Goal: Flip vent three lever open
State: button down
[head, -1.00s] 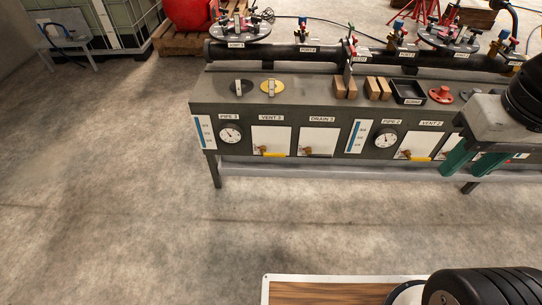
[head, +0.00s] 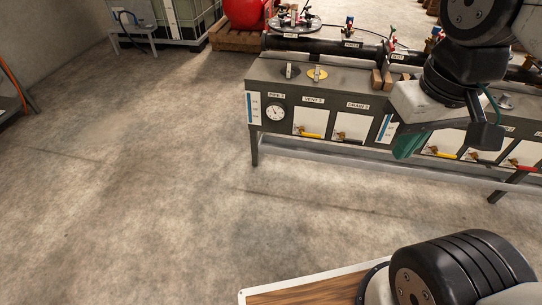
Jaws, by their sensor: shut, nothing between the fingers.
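The vent three lever (head: 310,135) is a yellow handle on a brass valve, on the white panel under the label VENT 3 (head: 313,100). It lies roughly level, pointing right. My gripper (head: 407,146) has green fingers and hangs in front of the bench, right of the DRAIN 3 panel (head: 352,123). It is shut and empty, apart from the vent three lever and to its right. My wrist and gripper hide part of the bench front around the second gauge.
The grey bench (head: 262,75) carries a black pipe (head: 318,47) and wooden blocks (head: 379,80). A dark drain lever (head: 345,138) and a pressure gauge (head: 276,114) flank the vent three lever. The concrete floor in front of the bench is clear.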

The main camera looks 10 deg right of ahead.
aim_at(301, 130)
jog(key=u, duration=0.1)
jog(key=k, duration=0.2)
jog(key=u, duration=0.8)
jog(key=i, duration=0.65)
jog(key=u, duration=0.4)
jog(key=i, duration=1.3)
jog(key=z, duration=1.35)
jog(key=i, duration=0.35)
jog(key=z, duration=0.25)
